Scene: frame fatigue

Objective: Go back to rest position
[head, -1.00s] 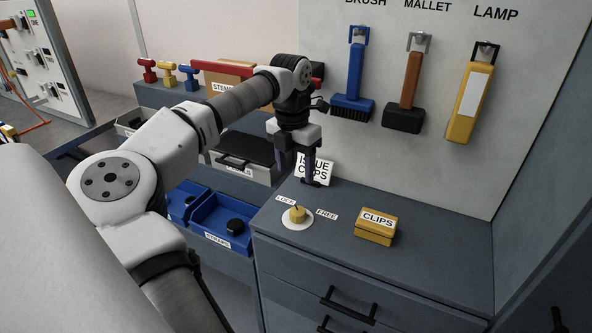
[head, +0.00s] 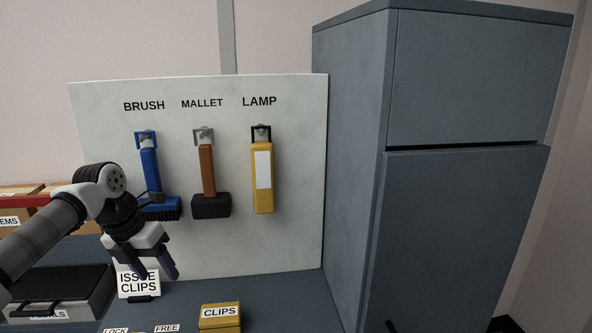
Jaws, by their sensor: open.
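My gripper (head: 158,277) is at the lower left of the head view, fingers pointing down and a little right. Its jaws are open, and I see nothing between them. It is in front of the "ISSUE CLIPS" sign (head: 139,292) and partly covers it. My arm comes in from the left edge and bends at the wrist in front of the tool board (head: 290,240).
A blue brush (head: 150,172), a brown-handled mallet (head: 208,170) and a yellow lamp (head: 263,200) hang on the board. A yellow clips box (head: 220,322) sits on the counter (head: 285,300) below. A tall grey-blue cabinet (head: 460,230) stands at right. A grey case (head: 62,288) lies at lower left.

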